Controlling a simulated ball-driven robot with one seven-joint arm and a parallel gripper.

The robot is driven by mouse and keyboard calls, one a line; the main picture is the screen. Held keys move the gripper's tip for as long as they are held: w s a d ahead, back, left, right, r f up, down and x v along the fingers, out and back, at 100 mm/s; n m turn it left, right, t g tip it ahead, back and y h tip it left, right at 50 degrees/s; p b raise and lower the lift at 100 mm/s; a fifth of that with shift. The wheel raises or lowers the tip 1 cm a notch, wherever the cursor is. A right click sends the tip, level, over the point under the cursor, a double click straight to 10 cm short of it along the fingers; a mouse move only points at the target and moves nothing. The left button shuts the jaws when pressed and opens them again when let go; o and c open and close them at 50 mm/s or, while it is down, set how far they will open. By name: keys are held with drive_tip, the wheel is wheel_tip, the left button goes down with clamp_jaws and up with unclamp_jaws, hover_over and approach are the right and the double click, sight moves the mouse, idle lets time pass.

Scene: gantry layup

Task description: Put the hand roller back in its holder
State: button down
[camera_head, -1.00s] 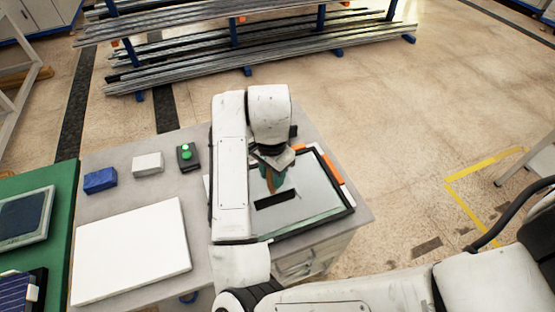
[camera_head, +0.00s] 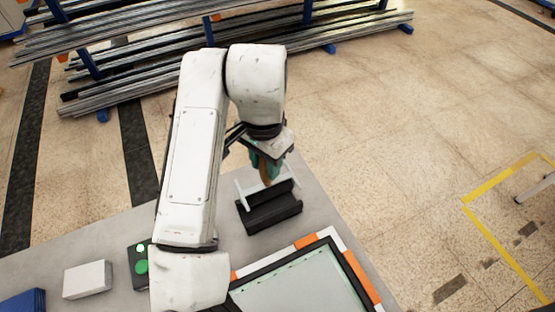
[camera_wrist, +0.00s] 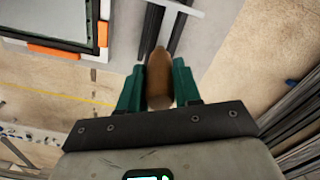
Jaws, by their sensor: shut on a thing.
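The hand roller has a brown handle, a pale frame and a dark roller bar. My gripper (camera_head: 267,165) is shut on its handle (camera_head: 267,172). In the wrist view the brown handle (camera_wrist: 159,80) stands between the green fingers of my gripper (camera_wrist: 158,92). The black holder (camera_head: 270,214) stands on the grey table top near its far edge. The roller is directly over the holder's back side, its bar overlapping the holder in the head view. I cannot tell whether they touch. The handle's upper part is hidden by my gripper.
A framed glass panel (camera_head: 290,293) with orange and white edging lies in front of the holder. A green-button box (camera_head: 139,264), a white block (camera_head: 87,280) and a blue block (camera_head: 23,302) sit at the left. A rack of metal bars (camera_head: 230,35) stands behind.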

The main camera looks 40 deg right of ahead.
sight(268, 186)
drive_tip(key=shift+w+d+f, duration=0.15)
drive_tip(key=shift+w, duration=0.05)
wheel_tip(268, 186, down, 8)
drive_tip(key=b, duration=0.7)
drive_tip(key=shift+f, duration=0.2)
drive_tip(key=shift+f+b, duration=0.5)
drive_tip(key=c, duration=0.7)
unclamp_jaws()
wheel_tip(268, 186, up, 11)
drive_tip(key=shift+f+p, duration=0.15)
drive_tip(key=shift+p, duration=0.3)
